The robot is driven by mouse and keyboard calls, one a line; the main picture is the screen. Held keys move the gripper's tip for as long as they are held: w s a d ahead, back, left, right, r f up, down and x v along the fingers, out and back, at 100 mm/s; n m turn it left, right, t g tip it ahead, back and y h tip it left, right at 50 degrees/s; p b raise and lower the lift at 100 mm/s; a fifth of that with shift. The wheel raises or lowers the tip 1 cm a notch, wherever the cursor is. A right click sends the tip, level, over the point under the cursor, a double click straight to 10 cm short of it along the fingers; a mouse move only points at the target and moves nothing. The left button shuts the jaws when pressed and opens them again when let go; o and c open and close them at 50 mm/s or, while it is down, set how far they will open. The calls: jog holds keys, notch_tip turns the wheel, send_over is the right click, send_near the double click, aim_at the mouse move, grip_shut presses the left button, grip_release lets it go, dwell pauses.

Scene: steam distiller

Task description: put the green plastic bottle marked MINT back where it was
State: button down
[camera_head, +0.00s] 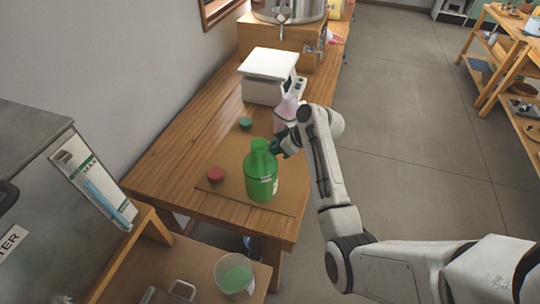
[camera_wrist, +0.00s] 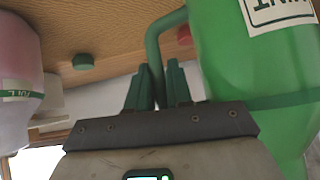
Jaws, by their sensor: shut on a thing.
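The green bottle (camera_head: 261,178) is upright over the near part of the brown mat (camera_head: 232,190) on the wooden bench. I cannot tell whether its base touches the mat. In the wrist view the bottle (camera_wrist: 235,60) fills the right side, with its white MINT label (camera_wrist: 280,10) upside down. My gripper (camera_wrist: 158,85) is shut on the bottle's green handle (camera_wrist: 155,48). In the head view my gripper (camera_head: 281,143) is at the bottle's upper right side, partly hidden by the wrist.
A red cap (camera_head: 216,174) lies left of the bottle, a green cap (camera_head: 246,123) behind it. A pink bottle (camera_head: 284,112) stands beyond, close to my wrist, by a white device (camera_head: 268,75). A cup of green liquid (camera_head: 235,277) stands on the nearer wooden surface. Bench left of the mat is clear.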

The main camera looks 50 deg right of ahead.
jog(key=shift+w+f, duration=0.2)
jog(key=shift+w, duration=0.1)
jog(key=shift+s+f+p, duration=0.1)
jog(key=shift+f+p, duration=0.4)
jog(key=shift+f, duration=1)
jog(key=shift+f, duration=0.2)
jog(key=c, duration=1)
grip_release()
